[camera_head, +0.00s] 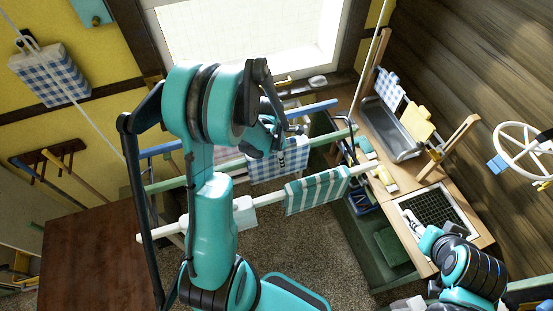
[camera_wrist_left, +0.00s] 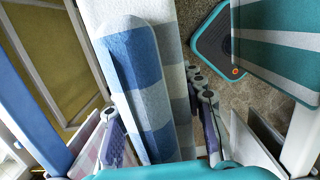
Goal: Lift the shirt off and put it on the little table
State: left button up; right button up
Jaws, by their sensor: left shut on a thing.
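A blue-and-white checked cloth (camera_head: 278,168), which looks like the shirt, hangs among the drying rails in the middle of the head view. In the left wrist view the checked cloth (camera_wrist_left: 145,85) passes between my fingers. My left gripper (camera_head: 284,138) is shut on it at its upper part; the arm hides some of the rails. A low brown table (camera_head: 85,262), perhaps the little table, stands at the lower left with a bare top. My right gripper (camera_head: 422,232) is near the bench's dark grid at the lower right; its fingers are unclear.
A green-and-white striped cloth (camera_head: 317,190) hangs on the nearest rail. A wooden bench (camera_head: 380,125) at the right holds a metal basin (camera_head: 402,140) and small items. A white handwheel (camera_head: 522,150) is at far right. Another checked cloth (camera_head: 50,75) hangs upper left.

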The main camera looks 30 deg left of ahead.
pick_arm(q)
jog(key=shift+r+p, duration=4.55)
jog(key=shift+r, duration=2.75)
jog(key=shift+r+p, duration=0.55)
jog(key=shift+r, duration=0.7)
